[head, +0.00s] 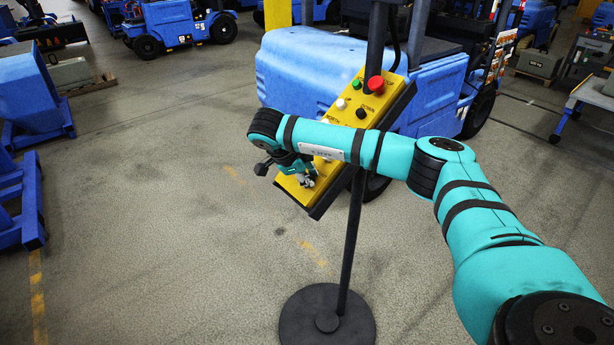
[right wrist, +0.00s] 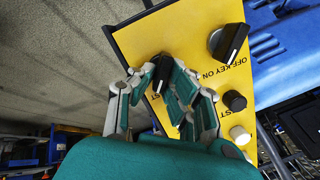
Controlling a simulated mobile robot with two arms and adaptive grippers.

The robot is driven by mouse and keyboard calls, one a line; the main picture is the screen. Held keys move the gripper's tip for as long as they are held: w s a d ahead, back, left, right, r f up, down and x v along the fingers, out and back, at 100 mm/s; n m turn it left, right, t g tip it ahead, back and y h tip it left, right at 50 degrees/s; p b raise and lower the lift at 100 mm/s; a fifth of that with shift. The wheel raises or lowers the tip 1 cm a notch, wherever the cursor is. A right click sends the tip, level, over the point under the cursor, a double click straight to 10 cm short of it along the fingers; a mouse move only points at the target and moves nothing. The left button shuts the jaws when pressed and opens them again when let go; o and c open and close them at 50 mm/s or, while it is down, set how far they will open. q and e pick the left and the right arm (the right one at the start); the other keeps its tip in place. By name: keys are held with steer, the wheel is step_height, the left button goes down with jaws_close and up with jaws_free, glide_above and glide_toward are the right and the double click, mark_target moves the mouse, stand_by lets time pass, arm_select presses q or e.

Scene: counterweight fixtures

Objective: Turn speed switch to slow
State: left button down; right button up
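A yellow control panel (head: 345,112) is mounted tilted on a black stand. My right arm reaches across it, and my right gripper (head: 302,178) is at its lower end. In the right wrist view the panel (right wrist: 180,32) fills the middle. My right gripper (right wrist: 157,82) has its fingers on either side of a black rotary knob (right wrist: 161,70), pads seemingly against it. The knob's label is mostly hidden by the fingers. A second black knob (right wrist: 229,43), marked OFF KEY ON, sits to its right. My left gripper is not in view.
The panel also carries a red button (head: 376,84), a black button (head: 360,113) and white buttons. The stand's round base (head: 300,318) rests on the floor. A blue vehicle (head: 310,68) stands close behind the panel.

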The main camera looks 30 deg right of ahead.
jaws_close()
steer(key=shift+n, duration=0.3)
steer(key=shift+w+n, duration=0.1)
steer(key=shift+n, duration=1.1)
steer(key=n, duration=0.2)
steer(key=n+g+p, duration=0.1)
steer(key=n, duration=0.1)
steer(key=shift+w+r, duration=0.15)
steer(key=shift+w, duration=0.05)
steer(key=n+p, duration=0.1)
steer(key=n, duration=0.3)
steer(key=shift+w+g, duration=0.2)
steer(key=shift+g, duration=0.2)
steer(key=shift+w+a+n+p, duration=0.1)
steer(key=shift+n+p, duration=0.3)
steer(key=shift+n, duration=1.7)
steer(key=o, duration=0.6)
jaws_free()
